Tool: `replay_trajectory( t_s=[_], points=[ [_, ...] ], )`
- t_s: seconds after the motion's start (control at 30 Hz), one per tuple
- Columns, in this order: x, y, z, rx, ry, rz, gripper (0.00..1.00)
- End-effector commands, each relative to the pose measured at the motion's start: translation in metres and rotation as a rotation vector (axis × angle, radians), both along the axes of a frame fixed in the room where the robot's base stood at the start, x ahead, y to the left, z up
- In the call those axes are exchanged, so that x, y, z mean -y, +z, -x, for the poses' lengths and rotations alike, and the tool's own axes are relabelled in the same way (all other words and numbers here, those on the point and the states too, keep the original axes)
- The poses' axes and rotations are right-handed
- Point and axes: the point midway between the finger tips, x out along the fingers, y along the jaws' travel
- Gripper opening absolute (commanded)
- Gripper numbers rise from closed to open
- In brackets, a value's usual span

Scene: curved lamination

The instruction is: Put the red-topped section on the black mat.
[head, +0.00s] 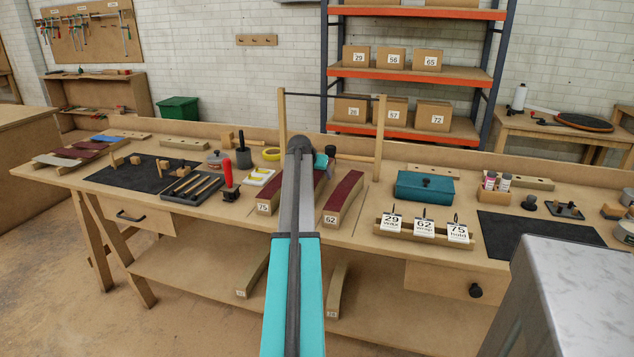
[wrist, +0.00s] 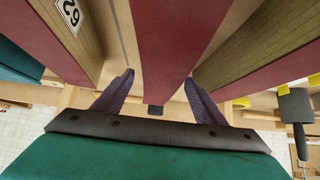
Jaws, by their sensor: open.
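Several red-topped curved sections lie on the bench in the head view. One is labelled 75 (head: 265,208) and one is labelled 62 (head: 342,200). Another red top (head: 320,186) shows between them, mostly hidden behind my arm. In the wrist view, a red top (wrist: 172,45) runs between the spread fingers of my gripper (wrist: 160,92). The gripper is open; I cannot tell how far its fingers reach down beside that piece. The 62 section (wrist: 85,32) is on the left there. One black mat (head: 115,178) is at the bench's left, another (head: 530,228) at its right.
A slatted dark tray (head: 190,188) and a red-handled tool (head: 228,178) stand near the left mat. A wooden frame (head: 381,140) rises behind the sections. A teal box (head: 427,188) and a card holder (head: 423,238) are to their right. Small items sit on the left mat.

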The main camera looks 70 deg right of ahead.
Motion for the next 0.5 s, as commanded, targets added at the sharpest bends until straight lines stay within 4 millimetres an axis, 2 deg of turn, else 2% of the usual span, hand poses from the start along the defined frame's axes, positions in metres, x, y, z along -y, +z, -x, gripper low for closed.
replay_trajectory(
  t_s=[0.5],
  points=[
    [0.034, -0.031, -0.005, 0.0, 0.001, -0.002, 0.65]
  ],
)
